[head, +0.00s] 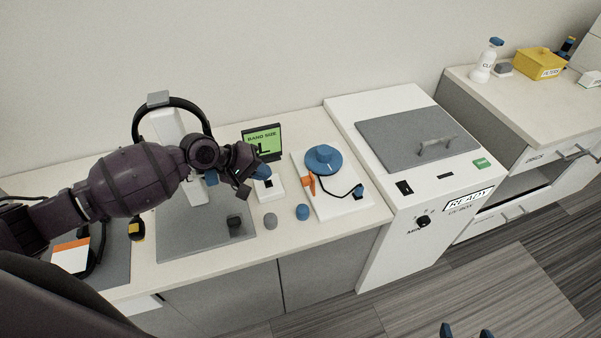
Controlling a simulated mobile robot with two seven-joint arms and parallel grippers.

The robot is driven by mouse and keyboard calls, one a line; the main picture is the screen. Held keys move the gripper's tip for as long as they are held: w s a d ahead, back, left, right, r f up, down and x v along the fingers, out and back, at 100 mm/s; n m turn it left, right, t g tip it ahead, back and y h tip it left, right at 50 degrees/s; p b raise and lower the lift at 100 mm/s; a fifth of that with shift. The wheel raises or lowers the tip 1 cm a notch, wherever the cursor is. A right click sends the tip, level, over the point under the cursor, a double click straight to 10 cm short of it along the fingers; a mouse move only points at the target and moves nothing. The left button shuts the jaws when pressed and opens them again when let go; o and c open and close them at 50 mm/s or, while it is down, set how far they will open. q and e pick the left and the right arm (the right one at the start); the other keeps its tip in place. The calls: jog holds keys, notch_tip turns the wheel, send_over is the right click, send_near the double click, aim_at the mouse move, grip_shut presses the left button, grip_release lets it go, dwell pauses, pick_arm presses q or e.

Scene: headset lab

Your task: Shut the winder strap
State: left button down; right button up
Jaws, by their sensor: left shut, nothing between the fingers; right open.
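The winder is a blue domed disc (323,158) on a white board (341,205) on the counter. An orange piece (310,184), which looks like the strap, stands at the disc's front left edge. A black cable (337,195) runs from there across the board to a small dark blue plug (358,191). Whether the strap is fastened is too small to tell. My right gripper (467,332) is open at the bottom edge, far from the winder.
A green "BAND SIZE" display (263,142) stands behind my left gripper. A headset stand (168,125) is partly hidden by my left arm. Grey (270,221) and blue (302,212) knobs stand in front of the board. A white UV box (375,200) stands to the right.

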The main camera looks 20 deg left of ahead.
aim_at(308, 185)
pick_arm(q)
jog(key=shift+n, duration=0.4)
jog(key=x, duration=0.9)
jog(key=shift+s+d+f, duration=0.1)
jog(key=shift+d+f, duration=0.15)
jog(key=shift+d, duration=0.15)
pick_arm(e)
jog(key=shift+s+d+f, duration=0.25)
jog(key=shift+s+f, duration=0.05)
jog(key=shift+s, duration=0.1)
